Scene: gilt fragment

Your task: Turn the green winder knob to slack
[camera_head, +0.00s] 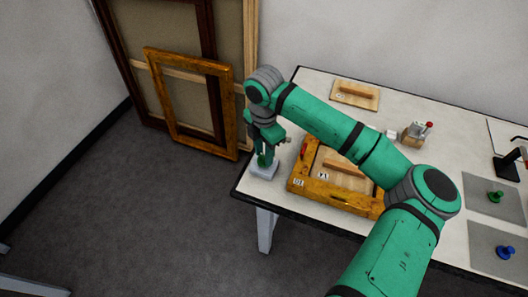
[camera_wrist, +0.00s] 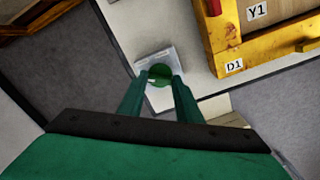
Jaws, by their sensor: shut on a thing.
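The green winder knob (camera_wrist: 160,75) sits on a small pale block (camera_wrist: 157,56) near the table's left corner. In the head view the knob (camera_head: 263,161) shows just under the fingers, on the same block (camera_head: 263,172). My gripper (camera_wrist: 160,82) is shut on the knob, with one finger on each side of it. In the head view my gripper (camera_head: 264,150) points down over the block. The fingers hide the sides of the knob, and I cannot tell how far it is turned or any slack mark.
A gilt frame (camera_head: 298,184) tagged D1 lies right of the block, with a board tagged Y1 in it. The table's edge is close on the left. A wooden board (camera_head: 355,94), green knob (camera_head: 495,197) and blue knob (camera_head: 506,252) stand elsewhere. Frames (camera_head: 186,54) lean on the wall.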

